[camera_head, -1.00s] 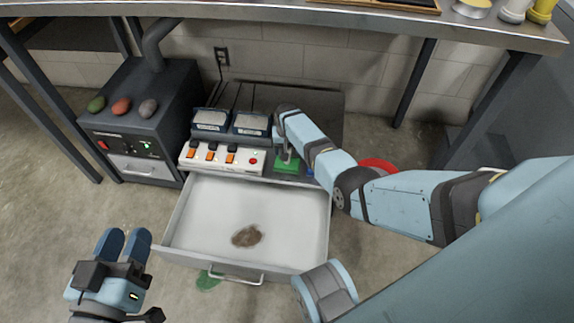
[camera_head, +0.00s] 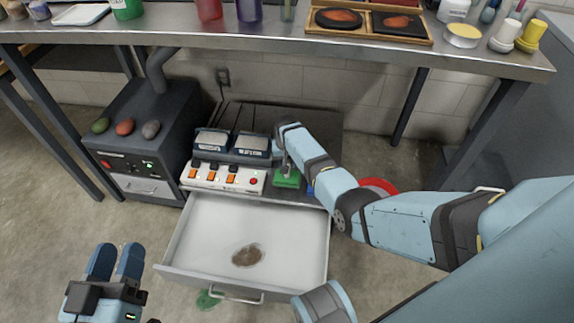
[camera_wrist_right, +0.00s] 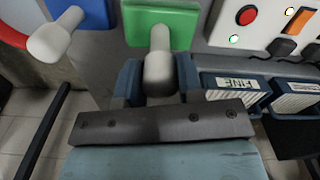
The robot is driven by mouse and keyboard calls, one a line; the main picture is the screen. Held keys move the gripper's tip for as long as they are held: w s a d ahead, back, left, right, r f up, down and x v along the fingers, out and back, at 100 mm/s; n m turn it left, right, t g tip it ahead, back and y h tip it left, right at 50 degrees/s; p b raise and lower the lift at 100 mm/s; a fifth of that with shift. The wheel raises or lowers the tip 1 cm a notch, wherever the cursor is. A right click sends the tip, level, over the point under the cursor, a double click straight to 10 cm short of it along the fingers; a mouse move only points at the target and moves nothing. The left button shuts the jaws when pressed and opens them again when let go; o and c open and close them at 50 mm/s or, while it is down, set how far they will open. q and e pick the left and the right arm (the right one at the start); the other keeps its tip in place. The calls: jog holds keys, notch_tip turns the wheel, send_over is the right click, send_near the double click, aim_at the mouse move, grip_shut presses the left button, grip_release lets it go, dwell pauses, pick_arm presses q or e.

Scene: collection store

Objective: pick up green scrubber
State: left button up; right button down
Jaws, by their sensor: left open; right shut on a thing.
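The green scrubber (camera_head: 287,181) sits on the dark bench top beside the white switch box, just behind the open drawer. In the right wrist view, its green head (camera_wrist_right: 150,18) shows with a pale handle standing up from it. My right gripper (camera_wrist_right: 158,82) is shut on that handle, a finger on each side. In the head view the arm partly hides this grip. The scrubber seems to rest on the bench; I cannot tell whether it is lifted. My left gripper (camera_head: 115,264) is open and empty at the lower left, over the floor.
An open white drawer (camera_head: 208,225) with a brown stain sticks out below the bench. The switch box (camera_head: 222,178) is left of the scrubber. A blue scrubber with a pale handle (camera_wrist_right: 50,40) stands close by. A steel table (camera_head: 290,43) spans above.

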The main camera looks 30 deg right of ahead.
pick_arm(q)
notch_tip(320, 180, up, 5)
jog(key=t+p, duration=0.2)
jog(key=p, duration=0.1)
pick_arm(e)
notch_tip(320, 180, up, 8)
jog(key=shift+f, duration=0.1)
pick_arm(q)
jog(key=a+f+g+y+p, duration=0.3)
jog(key=f, duration=0.4)
jog(key=shift+s+f+n, duration=0.15)
jog(key=shift+s+n, duration=0.05)
jog(key=shift+n, duration=0.1)
pick_arm(e)
notch_tip(320, 180, up, 8)
jog(key=c, duration=1.4)
grip_release()
jog(key=shift+c, duration=0.9)
jog(key=shift+s, duration=0.1)
